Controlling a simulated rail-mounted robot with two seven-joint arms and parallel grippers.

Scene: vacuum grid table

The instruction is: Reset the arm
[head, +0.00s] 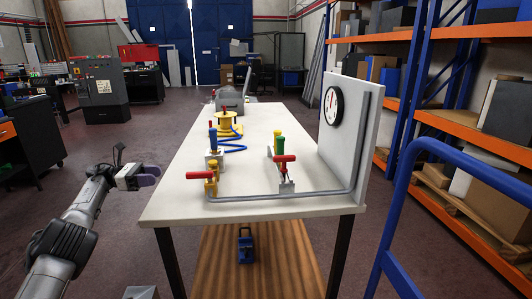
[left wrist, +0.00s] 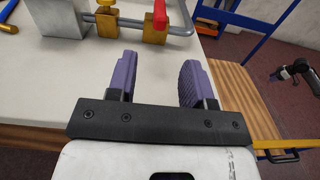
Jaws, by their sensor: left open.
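My left arm (head: 78,222) reaches up from the lower left in the head view. Its gripper (head: 150,177) is beside the white table's (head: 245,200) near left edge, clear of the tabletop fittings. In the left wrist view the two purple fingers of my left gripper (left wrist: 156,75) stand apart with nothing between them. A small dark arm-like part (left wrist: 300,72) shows at the right edge of that view; it may be my right arm, and its jaws are too small to read. My right arm does not show in the head view.
A blue frame (head: 400,220) and orange shelving (head: 480,145) stand right. Floor left of the table is open.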

